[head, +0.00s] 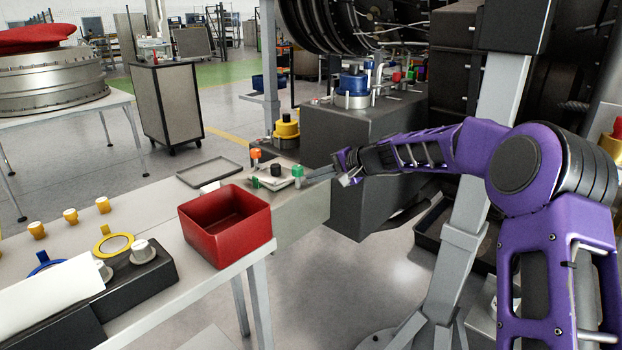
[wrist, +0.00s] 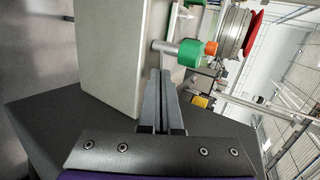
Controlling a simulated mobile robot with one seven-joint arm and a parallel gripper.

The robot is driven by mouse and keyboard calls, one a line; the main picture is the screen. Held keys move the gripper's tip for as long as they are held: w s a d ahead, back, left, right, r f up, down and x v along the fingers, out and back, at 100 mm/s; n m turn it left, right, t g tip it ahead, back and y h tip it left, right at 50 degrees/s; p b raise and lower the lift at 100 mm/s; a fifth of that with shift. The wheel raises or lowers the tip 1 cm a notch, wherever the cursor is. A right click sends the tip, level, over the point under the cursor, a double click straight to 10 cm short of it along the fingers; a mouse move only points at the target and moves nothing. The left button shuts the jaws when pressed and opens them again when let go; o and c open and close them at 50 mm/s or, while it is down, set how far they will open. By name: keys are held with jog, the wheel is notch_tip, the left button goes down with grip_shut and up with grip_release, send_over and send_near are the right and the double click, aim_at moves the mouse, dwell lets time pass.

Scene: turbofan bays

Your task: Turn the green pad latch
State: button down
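The green pad latch (head: 297,171) stands upright at the right end of a small light plate on the bench, in the head view. In the wrist view its green body (wrist: 188,53) lies sideways in the picture, with a grey metal stem pointing left. My gripper (head: 312,178) reaches in from the right, close beside the latch. In the wrist view the two fingers of my gripper (wrist: 160,75) lie together with only a thin line between them, and nothing shows held. The tips are just by the green body and stem; I cannot tell whether they touch.
An orange-topped post (head: 255,154) and a black knob (head: 275,170) stand left of the latch. A red open bin (head: 226,224) is in front, a grey tray (head: 209,172) to the left. A yellow part (head: 286,132) and a dark block (head: 365,128) stand behind.

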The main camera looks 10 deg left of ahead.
jog(key=shift+w+a, duration=0.25)
jog(key=shift+w, duration=0.25)
jog(key=shift+w+a, duration=0.3)
jog(key=shift+a, duration=0.05)
jog(key=shift+w+a, duration=0.1)
dwell(0.9)
